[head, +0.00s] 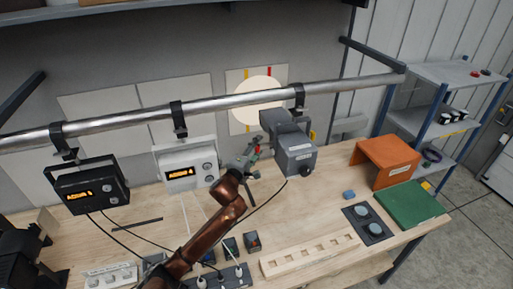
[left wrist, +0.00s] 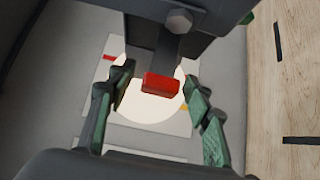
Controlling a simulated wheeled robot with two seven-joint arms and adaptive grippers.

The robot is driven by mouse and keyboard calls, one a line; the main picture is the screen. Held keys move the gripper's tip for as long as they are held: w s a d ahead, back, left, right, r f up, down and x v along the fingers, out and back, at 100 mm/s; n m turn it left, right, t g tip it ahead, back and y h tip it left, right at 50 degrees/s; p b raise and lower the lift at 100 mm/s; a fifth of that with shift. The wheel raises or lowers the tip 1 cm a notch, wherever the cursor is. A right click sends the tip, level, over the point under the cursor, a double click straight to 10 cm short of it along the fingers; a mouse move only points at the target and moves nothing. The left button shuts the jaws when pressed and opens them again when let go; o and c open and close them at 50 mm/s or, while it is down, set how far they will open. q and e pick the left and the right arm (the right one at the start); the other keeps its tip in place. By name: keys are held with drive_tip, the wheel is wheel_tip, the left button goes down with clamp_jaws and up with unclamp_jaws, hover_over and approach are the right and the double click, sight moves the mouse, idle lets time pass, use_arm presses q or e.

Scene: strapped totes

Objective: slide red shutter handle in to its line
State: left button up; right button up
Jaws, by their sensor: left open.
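The red shutter handle (left wrist: 160,83) sits at the end of a dark bar under the grey lamp housing (head: 290,150). In the left wrist view it lies between the two fingers of my left gripper (left wrist: 160,77), with a gap on each side. The gripper is open and not holding it. In the head view my left gripper (head: 250,158) is at the left side of the housing, and the handle is a small red spot there. A bright light disc (head: 259,92) falls on a wall panel with a yellow line (head: 247,74) and a red line (head: 269,72). My right gripper is not visible.
A steel pipe (head: 225,102) carries the housing, a white meter (head: 186,163) and a black meter (head: 90,187). On the bench are a wooden rack (head: 310,256), an orange stand (head: 387,158) and a green mat (head: 408,208). Cables hang left of my arm.

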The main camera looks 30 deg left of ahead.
use_arm(q)
drive_tip(key=shift+c, duration=0.5)
clamp_jaws()
